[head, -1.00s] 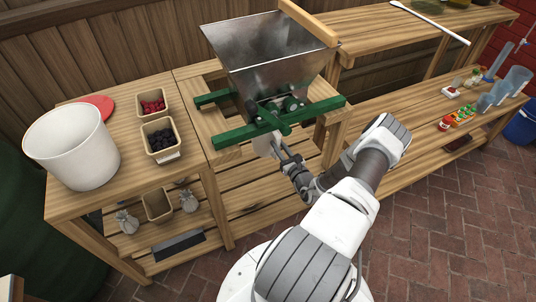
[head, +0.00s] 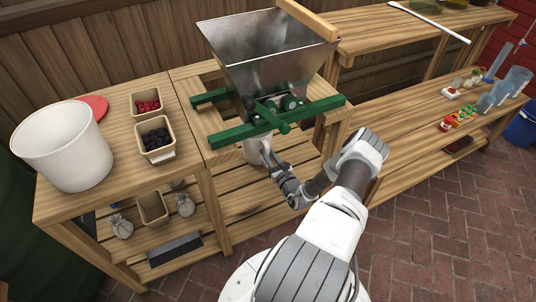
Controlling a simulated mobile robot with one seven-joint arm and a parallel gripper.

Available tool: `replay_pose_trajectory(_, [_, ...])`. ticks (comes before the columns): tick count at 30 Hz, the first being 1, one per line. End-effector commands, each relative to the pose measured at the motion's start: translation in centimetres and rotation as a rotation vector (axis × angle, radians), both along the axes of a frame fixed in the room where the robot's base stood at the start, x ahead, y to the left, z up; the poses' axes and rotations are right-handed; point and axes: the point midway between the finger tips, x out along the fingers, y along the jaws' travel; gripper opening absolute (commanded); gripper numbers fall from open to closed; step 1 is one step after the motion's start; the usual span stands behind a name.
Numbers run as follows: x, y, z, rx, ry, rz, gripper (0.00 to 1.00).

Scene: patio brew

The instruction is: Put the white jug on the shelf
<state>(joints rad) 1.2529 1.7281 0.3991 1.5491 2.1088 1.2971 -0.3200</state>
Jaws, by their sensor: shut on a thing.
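The white jug (head: 254,152) shows in the head view below the green frame of the crusher, which hides its upper part. My gripper (head: 266,157) is shut on the jug at its right side. The jug looks upright. The slatted wooden shelf (head: 250,200) lies below it under the crusher stand. I cannot tell whether the jug's base touches the slats.
The metal hopper crusher (head: 268,60) with green bars (head: 250,128) stands just above my gripper. On the left table are a large white bucket (head: 65,150) and two berry boxes (head: 155,138). Small sacks (head: 121,227) and a dark block (head: 175,250) lie on the lower left shelf.

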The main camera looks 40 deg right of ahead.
Motion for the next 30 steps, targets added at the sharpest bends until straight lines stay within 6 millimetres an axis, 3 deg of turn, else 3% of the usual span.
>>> replay_pose_trajectory(1, [0.0,0.0,-0.2,0.0,0.0,0.0,0.25])
replay_pose_trajectory(6, [0.0,0.0,-0.1,0.0,0.0,0.0,0.53])
replay_pose_trajectory(17, [0.0,0.0,0.3,0.0,0.0,0.0,0.53])
replay_pose_trajectory(22, [-2.6,0.5,0.5,0.004,0.002,-0.003,0.53])
replay_pose_trajectory(30, [-8.4,1.7,0.3,0.003,0.003,-0.003,0.53])
